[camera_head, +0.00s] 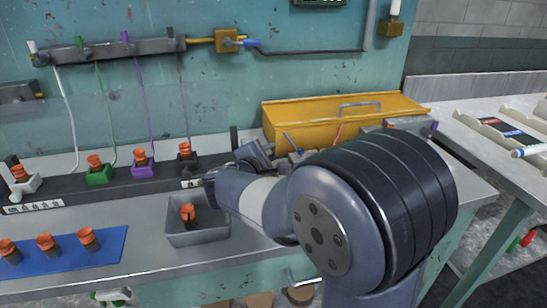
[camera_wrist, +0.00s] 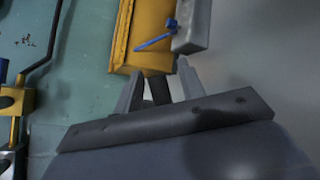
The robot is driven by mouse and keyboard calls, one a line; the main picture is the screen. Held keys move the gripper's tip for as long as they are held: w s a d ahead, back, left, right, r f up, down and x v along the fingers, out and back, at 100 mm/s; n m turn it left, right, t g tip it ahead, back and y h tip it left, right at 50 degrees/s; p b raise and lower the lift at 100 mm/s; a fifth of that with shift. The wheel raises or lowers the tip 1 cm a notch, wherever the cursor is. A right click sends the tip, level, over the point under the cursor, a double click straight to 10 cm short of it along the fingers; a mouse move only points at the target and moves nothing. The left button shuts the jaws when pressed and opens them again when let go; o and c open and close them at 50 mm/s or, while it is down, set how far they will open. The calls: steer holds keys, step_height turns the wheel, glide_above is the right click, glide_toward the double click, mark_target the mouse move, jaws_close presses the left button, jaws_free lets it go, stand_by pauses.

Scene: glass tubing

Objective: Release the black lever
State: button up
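The black lever (camera_head: 233,139) shows in the head view as a dark upright bar at the right end of the dark rail, close to my gripper (camera_head: 258,157). My arm hides much of that area. In the wrist view my gripper (camera_wrist: 160,78) has its two grey fingers apart. A dark bar (camera_wrist: 160,91), which looks like the black lever, shows between them. A narrow gap appears on each side of the bar, so the fingers seem not to clamp it.
A yellow toolbox (camera_head: 300,122) stands behind my gripper against the wall. A grey bin (camera_head: 190,236) holding an orange-topped part and a blue mat (camera_head: 70,259) lie in front. The rail carries white, green, purple and black holders (camera_head: 186,160). Tools lie near the toolbox.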

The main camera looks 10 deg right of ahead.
steer(key=shift+w+d+f, duration=0.1)
steer(key=shift+w+d, duration=0.05)
jaws_close()
stand_by(0.4)
steer(key=shift+d+f+m+g+y, duration=0.15)
steer(key=shift+f+m+g+y, duration=0.15)
steer(key=shift+f+m+y, duration=0.35)
steer(key=shift+f+m+g+y, duration=0.3)
steer(key=shift+f+m+y, duration=0.1)
steer(key=shift+m+y, duration=0.45)
